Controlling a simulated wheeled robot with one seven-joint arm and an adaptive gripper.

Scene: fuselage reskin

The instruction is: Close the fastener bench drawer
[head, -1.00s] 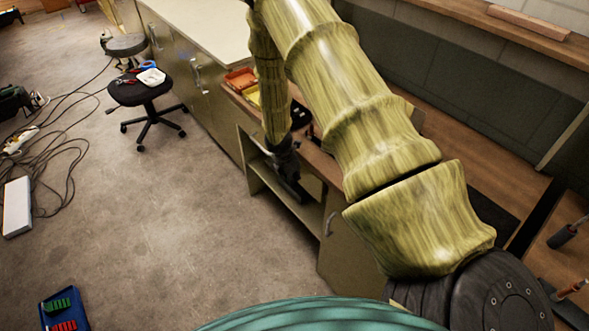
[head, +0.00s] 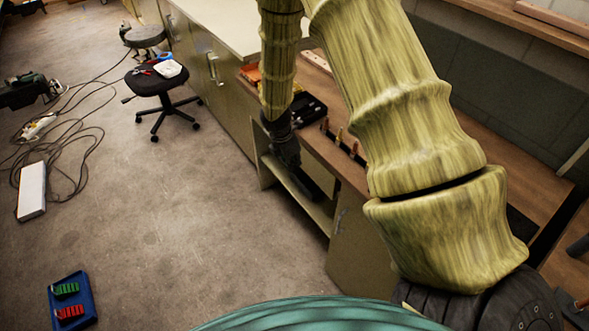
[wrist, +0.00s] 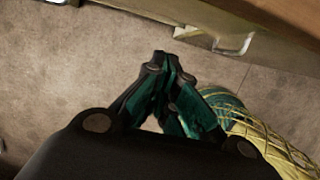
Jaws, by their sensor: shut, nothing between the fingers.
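The fastener bench (head: 318,146) has a wooden top and stands right of the long counter. My gripper (head: 308,192) points down at its front, before the open shelf space, with my forearm above it. In the wrist view my gripper (wrist: 166,60) is shut and empty, its dark fingertips together over the concrete floor. A beige front with a pale pull handle (wrist: 236,43) runs across the top of the wrist view, apart from the fingertips there. It may be the drawer front. In the head view my arm hides part of the bench front, so how far the drawer is out cannot be told.
A cabinet door (head: 358,245) with a handle is at the bench's near end. A black tray (head: 303,110) and small fasteners stand on top. A stool (head: 160,82) with tools, cables and a blue tray (head: 72,300) are left. Floor between is clear.

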